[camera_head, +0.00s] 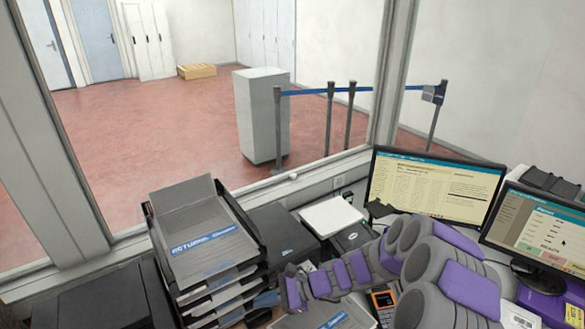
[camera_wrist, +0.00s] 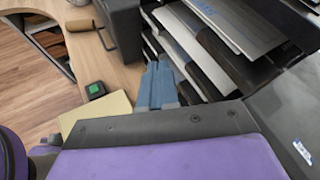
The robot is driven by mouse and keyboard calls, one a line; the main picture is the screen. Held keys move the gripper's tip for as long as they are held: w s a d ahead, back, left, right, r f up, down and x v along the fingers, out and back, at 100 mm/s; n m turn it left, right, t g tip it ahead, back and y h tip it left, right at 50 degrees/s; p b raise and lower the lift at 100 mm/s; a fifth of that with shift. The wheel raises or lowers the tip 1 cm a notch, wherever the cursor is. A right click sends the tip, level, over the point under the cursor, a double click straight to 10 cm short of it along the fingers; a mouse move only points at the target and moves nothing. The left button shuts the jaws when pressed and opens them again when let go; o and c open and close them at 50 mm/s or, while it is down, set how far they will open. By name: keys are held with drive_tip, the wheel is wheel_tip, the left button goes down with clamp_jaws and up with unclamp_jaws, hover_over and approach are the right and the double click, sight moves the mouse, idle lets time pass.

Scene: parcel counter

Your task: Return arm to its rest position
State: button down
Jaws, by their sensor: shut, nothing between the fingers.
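My arm (camera_head: 425,265), grey with purple panels, reaches from the lower right of the head view toward the left, low over the counter. My gripper (camera_wrist: 157,75) shows in the wrist view as two blue-grey fingers side by side, shut and empty. In that view its tips point at the side of the stacked trays (camera_wrist: 205,60). In the head view the gripper end (camera_head: 265,299) is small and partly hidden, close to the right side of the tray stack (camera_head: 205,250). I cannot tell whether it touches the trays.
Two monitors (camera_head: 435,185) stand at the right. A black device (camera_head: 280,228), a white pad (camera_head: 331,216) and an orange-screened handheld (camera_head: 383,299) lie around the arm. A window frame (camera_head: 190,195) runs behind the counter. A yellow pad (camera_wrist: 95,112) lies below the gripper in the wrist view.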

drive_tip(key=s+d+r+n+g+h, duration=0.2)
drive_tip(key=s+r+n, duration=0.35)
drive_tip(key=s, duration=0.25)
drive_tip(key=s+d+r+n+g+h, duration=0.1)
drive_tip(key=s+d+r+n+h, duration=0.2)
drive_tip(key=s+r, duration=0.35)
drive_tip(key=s+d+r+n+t+h, duration=0.1)
drive_tip(key=s+d+r+n+h, duration=0.2)
drive_tip(key=s+d, duration=1.3)
drive_tip(key=n+h, duration=0.3)
drive_tip(key=h, duration=0.2)
drive_tip(key=shift+s+d+t, duration=0.15)
drive_tip(key=shift+s+t, duration=0.1)
drive_tip(key=shift+t, duration=0.15)
idle(0.5)
